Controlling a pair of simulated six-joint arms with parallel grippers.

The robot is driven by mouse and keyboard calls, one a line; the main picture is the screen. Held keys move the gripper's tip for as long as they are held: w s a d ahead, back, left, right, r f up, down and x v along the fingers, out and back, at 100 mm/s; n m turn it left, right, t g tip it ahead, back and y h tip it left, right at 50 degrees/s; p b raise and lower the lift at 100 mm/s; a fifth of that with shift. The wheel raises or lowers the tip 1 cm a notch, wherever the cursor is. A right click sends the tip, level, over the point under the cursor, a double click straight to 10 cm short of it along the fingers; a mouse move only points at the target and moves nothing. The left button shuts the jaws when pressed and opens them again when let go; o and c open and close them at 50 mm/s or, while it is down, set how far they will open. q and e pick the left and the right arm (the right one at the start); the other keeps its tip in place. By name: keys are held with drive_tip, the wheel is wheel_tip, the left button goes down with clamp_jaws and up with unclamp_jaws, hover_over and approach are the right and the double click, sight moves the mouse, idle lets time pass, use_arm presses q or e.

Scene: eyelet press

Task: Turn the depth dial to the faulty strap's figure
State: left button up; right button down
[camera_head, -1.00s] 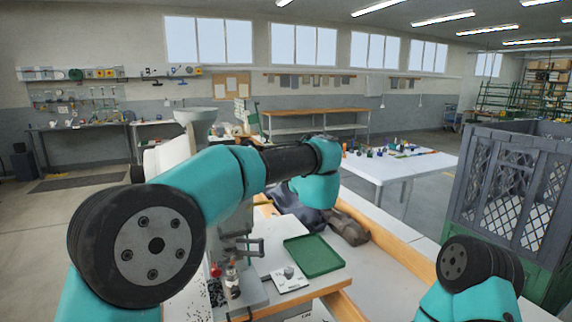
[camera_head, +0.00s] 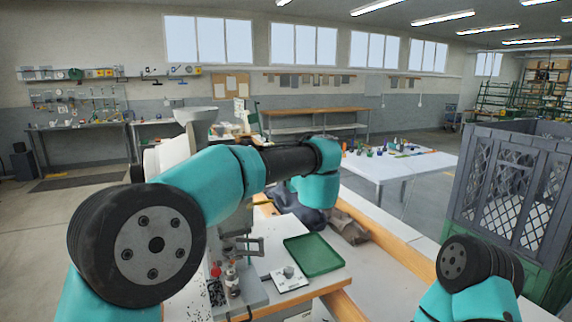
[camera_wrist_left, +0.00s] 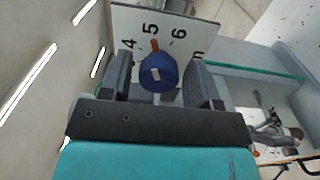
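In the left wrist view a blue dial knob (camera_wrist_left: 159,74) with an orange pointer sits on a white plate (camera_wrist_left: 189,22) printed with figures. The 4, 5 and 6 can be read, and the pointer points at about the 5. My left gripper (camera_wrist_left: 163,82) is open, with one dark finger on each side of the knob and a gap showing on both sides. In the head view my left arm hides the dial and the left gripper. My right gripper is out of view; only part of that arm shows at bottom right. I cannot make out the faulty strap.
In the head view a grey press (camera_head: 240,274) stands on the bench below my left arm. A dark cloth-like heap (camera_head: 346,228) lies behind. A grey crate (camera_head: 510,185) stands at right.

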use_arm(q)
drive_tip(key=shift+o, duration=0.5)
drive_tip(key=v, duration=1.7)
drive_tip(key=shift+s, duration=0.2)
drive_tip(key=shift+d+f, duration=0.1)
